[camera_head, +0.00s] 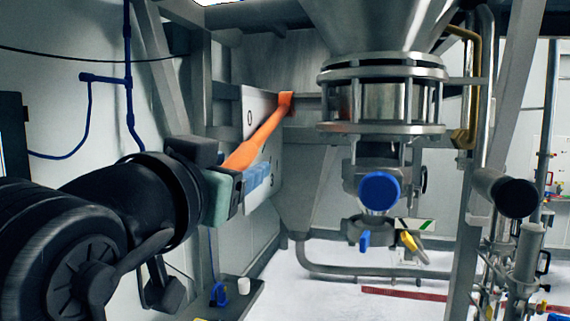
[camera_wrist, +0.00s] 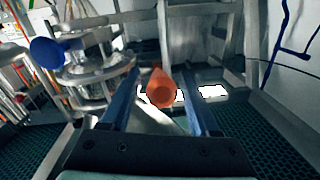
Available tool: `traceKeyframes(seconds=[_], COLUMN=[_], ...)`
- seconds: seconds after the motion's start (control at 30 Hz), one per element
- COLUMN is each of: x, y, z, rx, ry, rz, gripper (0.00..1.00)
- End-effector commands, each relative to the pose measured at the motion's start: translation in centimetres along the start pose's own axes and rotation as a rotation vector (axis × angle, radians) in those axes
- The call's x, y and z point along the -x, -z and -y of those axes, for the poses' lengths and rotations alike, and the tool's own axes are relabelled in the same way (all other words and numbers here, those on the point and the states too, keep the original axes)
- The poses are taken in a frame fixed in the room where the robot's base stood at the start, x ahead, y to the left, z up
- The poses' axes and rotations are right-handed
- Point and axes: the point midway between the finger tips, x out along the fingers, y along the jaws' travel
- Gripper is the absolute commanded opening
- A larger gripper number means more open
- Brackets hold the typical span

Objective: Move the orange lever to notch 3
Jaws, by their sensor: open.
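The orange lever (camera_head: 262,137) runs from its pivot at the upper right down and left toward my gripper in the head view. Its rounded end (camera_wrist: 160,88) faces the camera in the wrist view. The pale notch plate (camera_head: 250,117) behind it shows a "0" near its top; its lower marks are mostly hidden by my gripper. My gripper (camera_head: 257,177) is open at the lever's lower end. In the wrist view its two blue fingers (camera_wrist: 161,76) stand on either side of the lever end, with a visible gap on each side.
A steel hopper with a flanged sifter body (camera_head: 382,98) stands to the right of the plate. A blue round cap (camera_head: 379,191) is below it. Steel frame posts (camera_head: 172,72) rise close behind my arm. White floor (camera_head: 335,290) lies below.

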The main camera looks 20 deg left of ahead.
Motion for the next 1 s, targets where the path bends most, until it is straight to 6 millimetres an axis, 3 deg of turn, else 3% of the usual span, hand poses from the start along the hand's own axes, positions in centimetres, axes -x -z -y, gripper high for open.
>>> traceKeyframes(seconds=[0.13, 0.4, 0.5, 1.0], x=[0.01, 0.04, 0.04, 0.04], y=[0.01, 0.01, 0.0, -0.02], z=[-0.01, 0.0, 0.0, 0.01], rx=[0.0, 0.0, 0.0, 0.001], ry=[0.0, 0.0, 0.0, 0.0], rz=[0.0, 0.0, 0.0, 0.0], gripper=[0.62, 0.13, 0.0, 0.0])
